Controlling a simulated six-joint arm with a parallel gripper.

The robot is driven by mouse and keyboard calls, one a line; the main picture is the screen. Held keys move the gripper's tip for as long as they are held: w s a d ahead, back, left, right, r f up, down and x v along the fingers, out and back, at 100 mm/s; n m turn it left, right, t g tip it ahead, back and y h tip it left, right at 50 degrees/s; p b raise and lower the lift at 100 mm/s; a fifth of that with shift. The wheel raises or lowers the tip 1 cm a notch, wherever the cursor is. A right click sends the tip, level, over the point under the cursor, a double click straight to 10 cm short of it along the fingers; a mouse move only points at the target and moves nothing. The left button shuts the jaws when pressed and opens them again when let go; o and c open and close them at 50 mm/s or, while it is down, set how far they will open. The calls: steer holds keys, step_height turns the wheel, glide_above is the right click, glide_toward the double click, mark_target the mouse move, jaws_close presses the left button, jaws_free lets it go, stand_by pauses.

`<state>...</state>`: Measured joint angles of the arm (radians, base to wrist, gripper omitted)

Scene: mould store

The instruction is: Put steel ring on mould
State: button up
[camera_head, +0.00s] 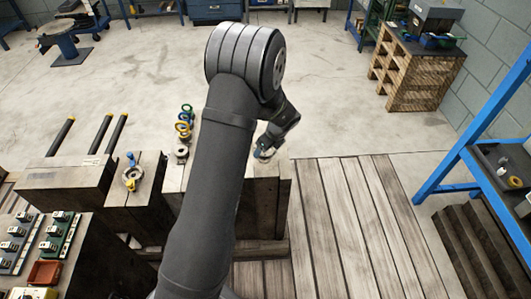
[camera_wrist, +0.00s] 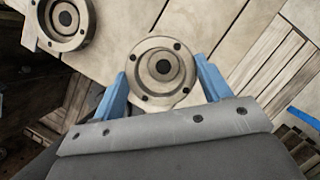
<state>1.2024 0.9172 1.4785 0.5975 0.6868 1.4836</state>
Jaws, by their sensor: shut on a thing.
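My gripper (camera_wrist: 161,87) has its two blue fingers on opposite sides of a round grey steel ring (camera_wrist: 134,80) and is shut on it. Inside it shows a paler round hub with a dark centre hole; several small dark holes dot the rim. I cannot tell from above whether the ring rests on a mould or hangs just over it. A similar round flanged piece (camera_wrist: 82,38), perhaps a mould, is cut off at the upper left. In the head view my gripper (camera_head: 264,152) is low over the right end of the wooden block top, partly hidden by my arm.
Left of my arm stand yellow (camera_head: 182,128), blue and green rings in a row, with a grey round piece (camera_head: 181,153) nearer. A yellow ring piece (camera_head: 131,180) sits on a block farther left. A blue rack (camera_head: 470,140) stands right. The plank floor (camera_head: 350,220) is clear.

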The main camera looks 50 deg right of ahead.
steer(key=shift+f, duration=1.95)
steer(key=shift+f, duration=0.15)
steer(key=o, duration=1.3)
steer(key=shift+c, duration=0.2)
steer(key=v, duration=1.2)
